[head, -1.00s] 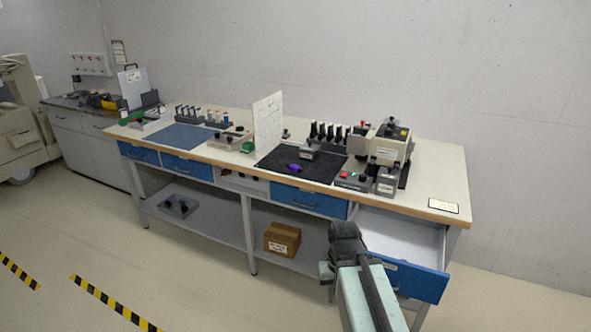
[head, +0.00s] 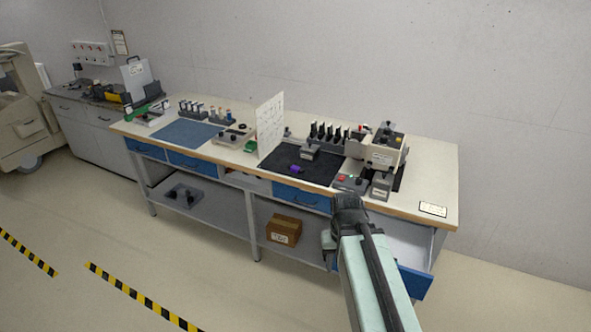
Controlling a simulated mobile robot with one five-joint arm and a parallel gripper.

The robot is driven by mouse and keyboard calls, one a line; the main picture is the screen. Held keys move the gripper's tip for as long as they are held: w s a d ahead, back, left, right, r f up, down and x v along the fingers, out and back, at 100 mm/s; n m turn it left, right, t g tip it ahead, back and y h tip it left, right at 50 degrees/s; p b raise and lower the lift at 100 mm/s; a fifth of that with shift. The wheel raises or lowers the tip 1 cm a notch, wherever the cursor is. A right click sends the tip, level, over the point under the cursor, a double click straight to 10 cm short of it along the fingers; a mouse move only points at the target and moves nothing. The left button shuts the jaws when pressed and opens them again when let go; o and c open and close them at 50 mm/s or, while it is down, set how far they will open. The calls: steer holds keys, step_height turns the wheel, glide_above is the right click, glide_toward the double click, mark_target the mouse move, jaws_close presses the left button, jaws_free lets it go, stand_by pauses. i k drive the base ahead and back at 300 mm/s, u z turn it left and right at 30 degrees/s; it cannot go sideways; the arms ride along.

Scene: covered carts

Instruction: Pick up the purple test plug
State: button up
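The purple test plug (head: 296,169) lies on the black mat (head: 318,176) on the workbench, near the mat's front edge. It is small in the head view, so its exact shape is hard to tell. My arm reaches in from the bottom right, in front of the bench, and its end stands apart from the plug, to the right of it and lower in the picture. The fingers of my gripper are hidden behind the arm's own links.
A white upright panel (head: 270,122) stands left of the mat. A grey block (head: 309,151) sits behind the plug. A machine (head: 383,150) and a button box (head: 350,182) stand to the right. An open blue drawer (head: 413,281) juts out at the bench's right end.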

mark_target(296, 169)
steer(key=i, duration=1.75)
steer(key=u, duration=1.55)
